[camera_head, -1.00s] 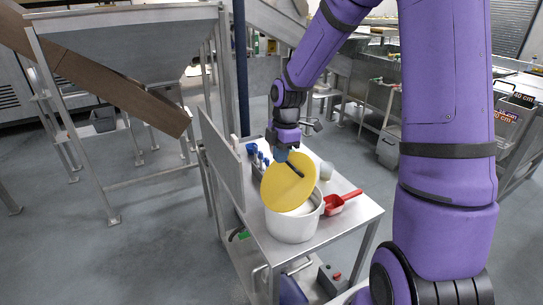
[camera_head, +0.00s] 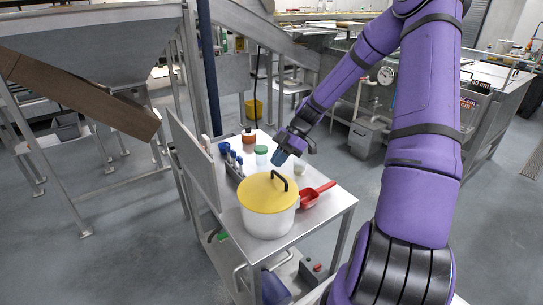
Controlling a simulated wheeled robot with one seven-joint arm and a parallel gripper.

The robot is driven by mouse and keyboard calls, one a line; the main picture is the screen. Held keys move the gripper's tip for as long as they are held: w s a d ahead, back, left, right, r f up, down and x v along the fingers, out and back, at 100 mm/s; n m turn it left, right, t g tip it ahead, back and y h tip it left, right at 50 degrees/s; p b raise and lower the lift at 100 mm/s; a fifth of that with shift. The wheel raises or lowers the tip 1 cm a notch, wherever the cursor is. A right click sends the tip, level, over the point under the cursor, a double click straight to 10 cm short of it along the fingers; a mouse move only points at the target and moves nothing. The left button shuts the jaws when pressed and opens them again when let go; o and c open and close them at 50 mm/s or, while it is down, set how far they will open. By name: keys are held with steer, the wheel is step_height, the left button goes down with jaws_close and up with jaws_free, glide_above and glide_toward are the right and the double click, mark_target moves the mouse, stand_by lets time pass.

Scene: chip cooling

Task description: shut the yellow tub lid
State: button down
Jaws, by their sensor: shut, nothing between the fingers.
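A white tub (camera_head: 268,222) stands on a small steel table. The yellow lid (camera_head: 262,193) lies flat over its mouth, with a black handle (camera_head: 280,181) on top. No gap shows between lid and rim from here. My gripper (camera_head: 278,160) is above and behind the tub, apart from the lid and its handle. It is shut and empty.
A red scoop (camera_head: 316,194) lies just right of the tub on the steel table (camera_head: 328,209). Behind are a green-capped jar (camera_head: 261,155), an orange-brown container (camera_head: 249,138) and several blue-capped tubes (camera_head: 232,160) in a rack. An upright panel (camera_head: 192,165) edges the table's left side.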

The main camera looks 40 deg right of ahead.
mark_target(279, 175)
steer(key=f+y, duration=0.1)
steer(key=d+f, duration=0.1)
steer(key=shift+d+f+y, duration=0.3)
steer(key=shift+y, duration=0.1)
steer(key=shift+d+f, duration=0.25)
steer(key=shift+f, duration=0.25)
steer(key=shift+d+f, duration=0.2)
steer(key=shift+f, duration=0.25)
steer(key=shift+r, duration=0.1)
